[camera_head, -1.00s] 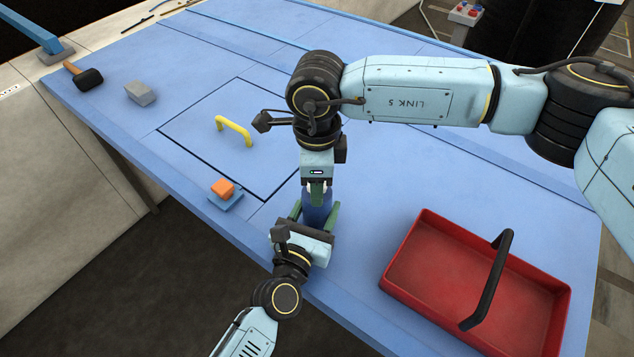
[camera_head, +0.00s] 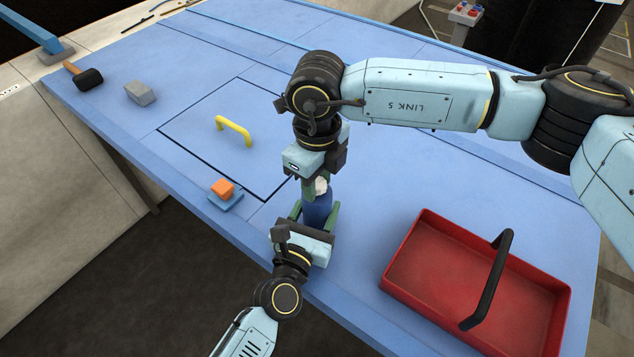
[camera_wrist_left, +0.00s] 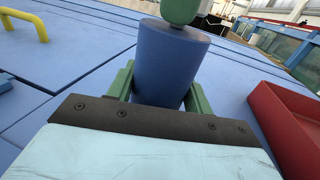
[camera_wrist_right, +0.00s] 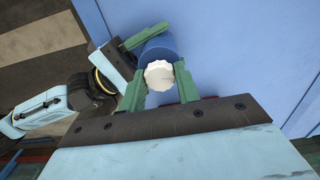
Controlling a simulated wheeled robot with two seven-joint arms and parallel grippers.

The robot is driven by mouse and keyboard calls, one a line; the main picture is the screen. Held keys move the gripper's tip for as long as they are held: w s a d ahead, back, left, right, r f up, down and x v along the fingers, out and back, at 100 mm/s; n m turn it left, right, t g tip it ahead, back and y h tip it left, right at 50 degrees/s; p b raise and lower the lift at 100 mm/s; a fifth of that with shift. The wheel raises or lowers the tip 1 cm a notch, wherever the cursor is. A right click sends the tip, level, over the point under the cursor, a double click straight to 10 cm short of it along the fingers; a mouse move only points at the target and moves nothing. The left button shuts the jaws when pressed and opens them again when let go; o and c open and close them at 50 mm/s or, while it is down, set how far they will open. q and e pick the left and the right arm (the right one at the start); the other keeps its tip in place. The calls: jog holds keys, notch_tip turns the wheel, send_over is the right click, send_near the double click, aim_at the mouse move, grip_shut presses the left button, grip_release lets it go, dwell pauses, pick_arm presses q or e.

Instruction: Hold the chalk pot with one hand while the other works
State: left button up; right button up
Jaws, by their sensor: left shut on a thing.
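The chalk pot (camera_head: 317,206) is a blue upright cylinder near the table's front edge; the left wrist view also shows it (camera_wrist_left: 168,65). It has a white ridged lid (camera_wrist_right: 158,75), also visible in the head view (camera_head: 321,186). My left gripper (camera_head: 314,214) is shut on the pot's body, one green finger on each side. My right gripper (camera_wrist_right: 160,82) is above the pot, pointing down. Its fingers are spread on either side of the lid. I cannot tell whether they touch it.
A red tray (camera_head: 415,285) with a black handle (camera_head: 490,280) stands right of the pot. A yellow handle (camera_head: 234,131) sits on a panel. The table's far right is clear.

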jog(key=shift+c, duration=0.7)
jog(key=n, duration=0.4)
jog(key=shift+n, duration=0.3)
jog(key=n, duration=0.5)
jog(key=o, duration=0.6)
